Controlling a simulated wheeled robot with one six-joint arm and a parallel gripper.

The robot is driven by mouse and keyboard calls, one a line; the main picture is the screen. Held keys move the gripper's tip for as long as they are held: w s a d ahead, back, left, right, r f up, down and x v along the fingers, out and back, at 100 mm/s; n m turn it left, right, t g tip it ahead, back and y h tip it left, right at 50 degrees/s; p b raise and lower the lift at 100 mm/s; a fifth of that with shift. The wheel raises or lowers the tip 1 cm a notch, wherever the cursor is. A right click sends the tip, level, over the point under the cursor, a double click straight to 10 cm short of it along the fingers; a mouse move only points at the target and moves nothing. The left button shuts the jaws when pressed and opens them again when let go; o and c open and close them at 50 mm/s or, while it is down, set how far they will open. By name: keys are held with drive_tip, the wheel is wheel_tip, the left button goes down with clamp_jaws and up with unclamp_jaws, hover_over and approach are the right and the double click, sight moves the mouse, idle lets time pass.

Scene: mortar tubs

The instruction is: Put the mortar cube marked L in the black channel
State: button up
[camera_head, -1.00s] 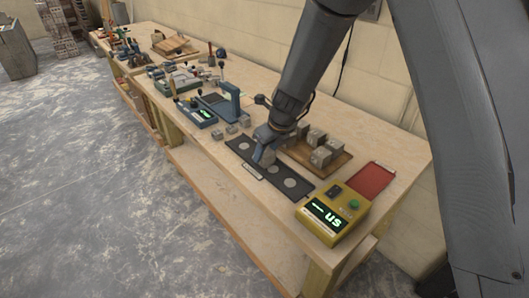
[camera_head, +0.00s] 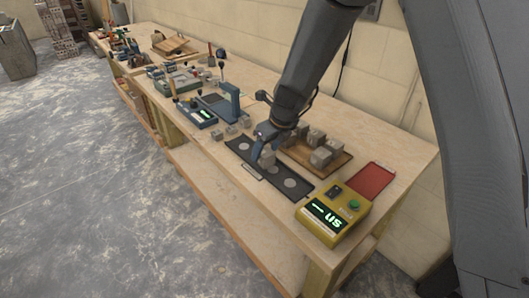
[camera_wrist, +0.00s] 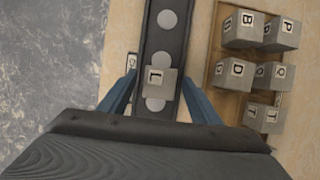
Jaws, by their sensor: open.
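The mortar cube marked L (camera_wrist: 158,81) is grey and sits on the black channel (camera_wrist: 166,44), partly covering a pale disc, its letter facing up in the wrist view. In the head view the cube (camera_head: 267,158) stands on the channel (camera_head: 315,187) near its middle. My gripper (camera_wrist: 160,84) is open, with one blue finger on each side of the cube and a gap to it on both sides. In the head view my gripper (camera_head: 267,139) is just above and behind the cube.
A wooden board (camera_head: 336,165) with several other lettered cubes lies behind the channel. A yellow box with a green display (camera_head: 333,213) and a red mat (camera_head: 370,180) are to the right. A blue press (camera_head: 229,105) and small cubes are to the left.

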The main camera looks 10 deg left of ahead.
drive_tip(key=v, duration=1)
drive_tip(key=shift+r+b, duration=0.15)
drive_tip(key=shift+b, duration=0.2)
drive_tip(key=shift+d, duration=0.25)
drive_tip(key=s+d+n+h, duration=0.1)
drive_tip(key=s+d+n, duration=0.9)
drive_tip(key=d+n, duration=0.2)
drive_tip(key=s+d+f+n+g+h, duration=0.1)
drive_tip(key=s+d+n+h, duration=0.1)
drive_tip(key=s+d+n, duration=0.8)
drive_tip(key=d+n, duration=0.3)
drive_tip(key=n, duration=0.1)
drive_tip(key=shift+s+f, duration=0.15)
drive_tip(key=shift+f, duration=0.1)
drive_tip(key=shift+d, duration=0.1)
drive_tip(key=shift+f+g+b, duration=0.3)
drive_tip(key=shift+f, duration=0.1)
